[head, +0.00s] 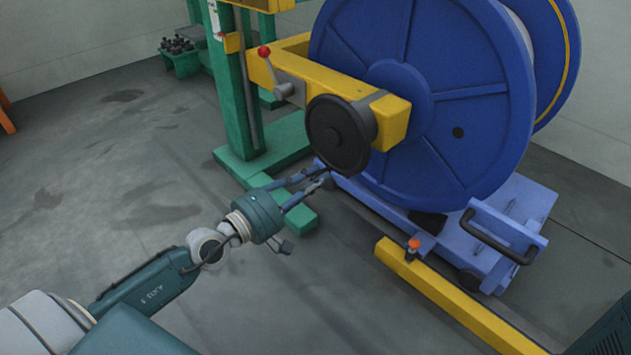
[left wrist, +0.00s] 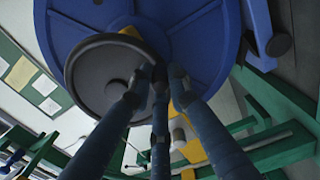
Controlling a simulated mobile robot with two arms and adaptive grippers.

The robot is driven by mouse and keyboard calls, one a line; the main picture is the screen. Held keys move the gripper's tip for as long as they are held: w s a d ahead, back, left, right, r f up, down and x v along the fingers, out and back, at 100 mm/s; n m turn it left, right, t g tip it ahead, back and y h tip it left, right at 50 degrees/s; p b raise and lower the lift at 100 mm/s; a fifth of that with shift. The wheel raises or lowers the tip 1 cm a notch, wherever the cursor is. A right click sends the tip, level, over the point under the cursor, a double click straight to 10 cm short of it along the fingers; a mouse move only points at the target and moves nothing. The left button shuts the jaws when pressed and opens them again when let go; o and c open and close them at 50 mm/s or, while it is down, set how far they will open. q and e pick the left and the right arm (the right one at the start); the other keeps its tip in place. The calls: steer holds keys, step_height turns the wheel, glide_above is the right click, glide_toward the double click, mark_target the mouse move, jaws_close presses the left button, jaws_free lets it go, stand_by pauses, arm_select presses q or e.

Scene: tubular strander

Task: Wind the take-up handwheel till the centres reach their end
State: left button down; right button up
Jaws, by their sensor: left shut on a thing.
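The take-up handwheel (head: 338,133) is a black disc on the end of a yellow arm (head: 393,121), in front of the big blue reel (head: 440,75). My left gripper (head: 325,177) comes from the lower left and is shut at the lower edge of the handwheel. In the left wrist view, the fingertips (left wrist: 160,78) meet at the right side of the handwheel's rim (left wrist: 76,80). They hide that part, so I cannot tell whether they hold the rim or a handle on it. The centres are hidden behind the arm and reel. My right gripper is not in view.
A red-knobbed lever (head: 266,53) stands on the yellow arm left of the handwheel. A green post (head: 230,95) rises behind. A blue cart (head: 505,225) with a black handle and a yellow floor rail (head: 450,300) lie at right.

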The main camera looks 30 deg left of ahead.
arm_select(q)
steer(key=shift+a+f, duration=0.15)
steer(key=c, duration=1.6)
jaws_free()
steer(key=shift+s, duration=0.1)
steer(key=shift+v, duration=5.85)
